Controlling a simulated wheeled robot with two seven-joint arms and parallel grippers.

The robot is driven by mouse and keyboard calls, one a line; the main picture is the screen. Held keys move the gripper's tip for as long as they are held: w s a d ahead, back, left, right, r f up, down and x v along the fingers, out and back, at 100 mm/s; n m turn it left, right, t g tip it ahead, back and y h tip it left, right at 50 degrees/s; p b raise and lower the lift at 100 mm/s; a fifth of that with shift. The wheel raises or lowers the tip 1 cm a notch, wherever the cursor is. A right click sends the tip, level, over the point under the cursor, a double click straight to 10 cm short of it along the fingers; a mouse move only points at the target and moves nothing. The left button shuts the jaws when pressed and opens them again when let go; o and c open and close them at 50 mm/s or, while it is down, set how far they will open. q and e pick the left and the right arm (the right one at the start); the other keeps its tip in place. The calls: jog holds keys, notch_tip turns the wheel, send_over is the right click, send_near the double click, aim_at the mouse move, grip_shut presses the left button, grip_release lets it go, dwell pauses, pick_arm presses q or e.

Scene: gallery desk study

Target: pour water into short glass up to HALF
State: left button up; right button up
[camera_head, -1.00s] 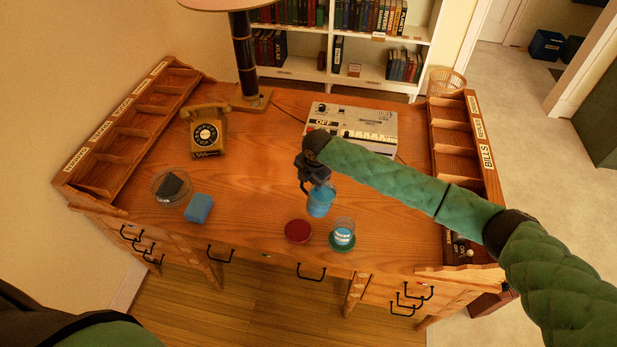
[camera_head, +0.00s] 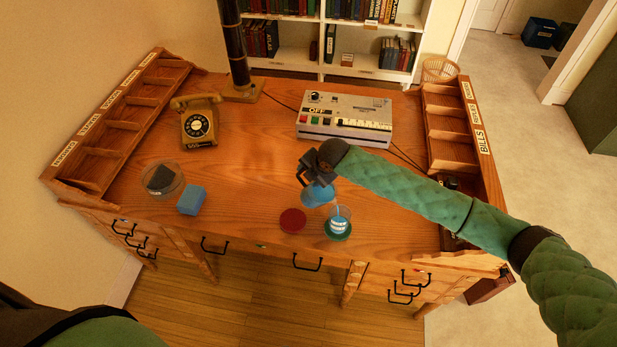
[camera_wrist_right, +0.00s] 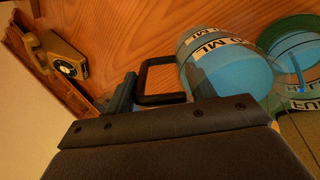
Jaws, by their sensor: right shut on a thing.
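My right gripper (camera_head: 314,170) is shut on the black handle (camera_wrist_right: 160,82) of a jug (camera_head: 318,194) holding blue water. The jug is tilted with its mouth to the right, above and beside the short glass (camera_head: 340,219). The jug also shows in the wrist view (camera_wrist_right: 232,72), with a white "ML" label. A thin stream seems to run from its lip toward the glass. The glass stands upright on a green coaster (camera_head: 338,236) and holds some blue water behind white marking bands; its exact level is hard to read. My left gripper is out of view.
A red coaster (camera_head: 292,220) lies left of the glass. A phone (camera_head: 199,125) and a grey machine (camera_head: 345,120) stand behind. The desk's middle is clear.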

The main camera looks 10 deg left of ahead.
jog(key=shift+d+r+t+y+b, duration=0.1)
jog(key=shift+r+t+y+b, duration=0.2)
dwell(0.4)
jog(key=shift+s+r, duration=0.1)
jog(key=shift+r, duration=0.15)
jog(key=shift+d+f+y+b, duration=0.1)
jog(key=shift+y+b, duration=0.2)
jog(key=shift+y, duration=0.1)
jog(key=shift+s+d+r+t, duration=0.1)
jog(key=shift+r+t, duration=0.3)
dwell(0.7)
jog(key=shift+f+p, duration=0.15)
jog(key=shift+p, duration=0.15)
dwell(5.2)
